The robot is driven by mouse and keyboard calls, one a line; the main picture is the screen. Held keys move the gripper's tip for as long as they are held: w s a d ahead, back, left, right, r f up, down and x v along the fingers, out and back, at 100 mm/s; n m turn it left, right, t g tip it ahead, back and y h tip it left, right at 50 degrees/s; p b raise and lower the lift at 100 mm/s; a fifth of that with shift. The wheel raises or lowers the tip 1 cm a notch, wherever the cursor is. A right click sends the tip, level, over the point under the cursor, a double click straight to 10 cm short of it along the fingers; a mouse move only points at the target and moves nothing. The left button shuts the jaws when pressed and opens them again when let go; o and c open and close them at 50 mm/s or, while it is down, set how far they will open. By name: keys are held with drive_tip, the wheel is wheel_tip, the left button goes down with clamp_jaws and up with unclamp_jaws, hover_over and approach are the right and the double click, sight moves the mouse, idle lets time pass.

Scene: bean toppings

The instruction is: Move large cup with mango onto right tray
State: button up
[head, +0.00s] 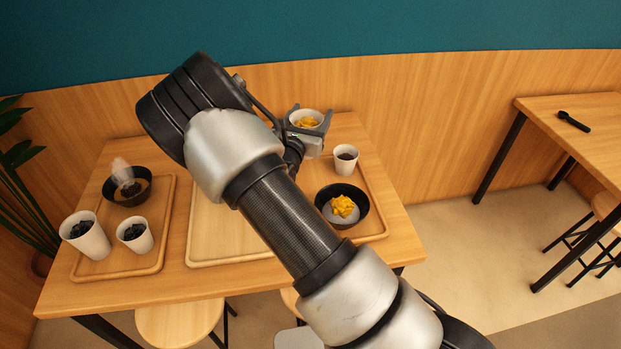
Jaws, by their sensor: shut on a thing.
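A cup with yellow mango (306,119) is between the fingers of my gripper (308,122), at the back right of the table. My gripper is shut on this cup, and the cup looks upright. My gripper hides most of the cup's body. The right tray (374,233) is wooden and lies below and in front of my gripper. My arm covers part of the tray area. I cannot tell the exact height of the cup above the tray.
On the right tray stand a small white cup with dark content (345,160) and a black bowl with mango (342,206). The left tray (150,264) holds a black bowl (127,186) and two white cups with dark content (86,236) (135,233). A wooden wall (400,110) stands behind the table.

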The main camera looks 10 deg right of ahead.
drive_tip(key=w+f, duration=0.1)
drive_tip(key=w+f+y, duration=0.1)
drive_tip(key=shift+w+d+n+t, duration=0.2)
drive_tip(key=shift+w+n+t, duration=0.1)
drive_tip(key=shift+w+n, duration=0.1)
wheel_tip(320, 180, down, 10)
drive_tip(key=b, duration=0.2)
drive_tip(key=shift+r, duration=0.25)
drive_tip(key=shift+w, duration=0.1)
drive_tip(key=shift+f, duration=0.2)
drive_tip(key=o, duration=1.7)
drive_tip(key=shift+o, duration=0.2)
